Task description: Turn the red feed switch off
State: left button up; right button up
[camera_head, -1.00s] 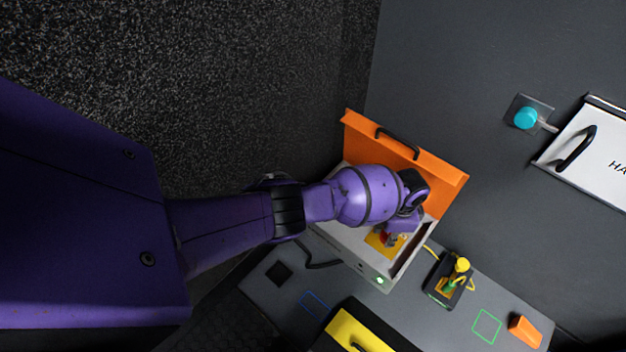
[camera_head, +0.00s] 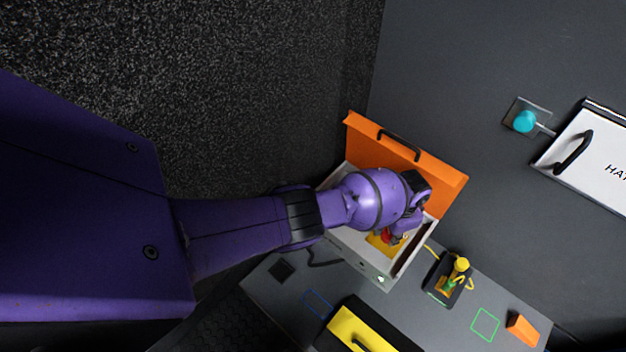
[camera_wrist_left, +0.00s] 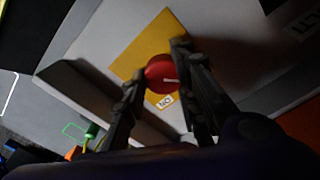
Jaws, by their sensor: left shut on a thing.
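The red feed switch (camera_wrist_left: 162,74) is a round red knob with a white mark, on a yellow plate (camera_wrist_left: 176,27) inside a pale box. In the left wrist view a small white label (camera_wrist_left: 166,101) is beside it; its wording is hard to read. My left gripper (camera_wrist_left: 158,77) has its two dark fingers on either side of the red knob and is shut on it. In the head view the red knob (camera_head: 386,238) shows only partly below my purple wrist. The box (camera_head: 376,266) stands open, its orange lid (camera_head: 437,177) raised. My right gripper is not in view.
A yellow case (camera_head: 358,329) with a dark handle lies at the front. A black holder (camera_head: 441,284) with a yellow-topped item and an orange block (camera_head: 522,329) sit on the grey bench. A teal knob (camera_head: 525,121) and a white hatch (camera_head: 597,163) are on the right.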

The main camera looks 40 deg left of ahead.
aim_at(390, 237)
pick_arm(q)
jog(key=shift+s+d+f, duration=0.2)
jog(key=shift+s+d, duration=0.1)
jog(key=shift+s, duration=0.05)
jog(key=o, duration=1)
jog(key=shift+w+r, duration=0.1)
jog(key=shift+w+a+r, duration=0.15)
jog(key=shift+w, duration=0.05)
notch_tip(390, 237, up, 12)
jog(key=shift+s, duration=0.1)
